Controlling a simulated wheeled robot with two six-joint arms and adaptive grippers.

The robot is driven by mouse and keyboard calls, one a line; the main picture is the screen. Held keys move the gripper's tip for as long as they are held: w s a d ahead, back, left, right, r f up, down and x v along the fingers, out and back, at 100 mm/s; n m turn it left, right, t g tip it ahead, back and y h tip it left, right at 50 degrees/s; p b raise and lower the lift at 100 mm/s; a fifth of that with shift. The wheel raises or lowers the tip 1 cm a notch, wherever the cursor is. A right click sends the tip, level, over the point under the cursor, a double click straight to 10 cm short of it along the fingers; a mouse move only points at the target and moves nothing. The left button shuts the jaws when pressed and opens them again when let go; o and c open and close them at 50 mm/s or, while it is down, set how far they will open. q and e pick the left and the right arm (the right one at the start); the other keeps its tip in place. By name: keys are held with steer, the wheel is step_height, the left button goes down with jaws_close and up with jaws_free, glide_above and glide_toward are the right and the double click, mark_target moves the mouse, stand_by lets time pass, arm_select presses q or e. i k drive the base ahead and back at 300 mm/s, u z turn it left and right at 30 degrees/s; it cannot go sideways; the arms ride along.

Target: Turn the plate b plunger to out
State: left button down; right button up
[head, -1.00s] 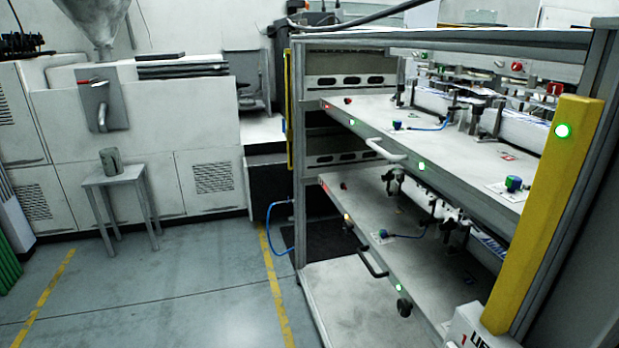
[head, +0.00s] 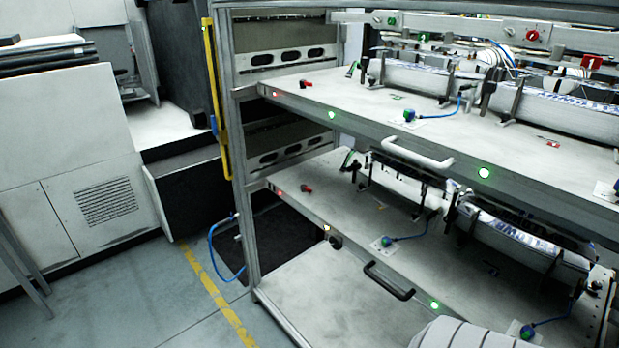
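Two sliding plates sit in the rack, and no readable marking tells me which is plate b. The upper plate (head: 345,108) has a white handle (head: 418,155). The lower plate (head: 335,196) has a black handle (head: 389,281). A small red-topped part (head: 305,84) stands at the upper plate's left end, and a similar red part (head: 306,188) stands on the lower plate. A dark round knob (head: 335,242) shows by the lower plate's front edge. I cannot tell which of these is the plunger or how it is turned.
The rack's grey post (head: 248,190) and a yellow bar (head: 218,110) bound the left side. Blue-green fittings with hoses (head: 409,115) stand on the plates. A blue hose (head: 213,250) loops outside the post. The floor (head: 130,300) at left is open.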

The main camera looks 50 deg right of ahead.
mark_target(304, 188)
steer(key=z, duration=0.55)
steer(key=i, duration=0.85)
steer(key=z, duration=0.85)
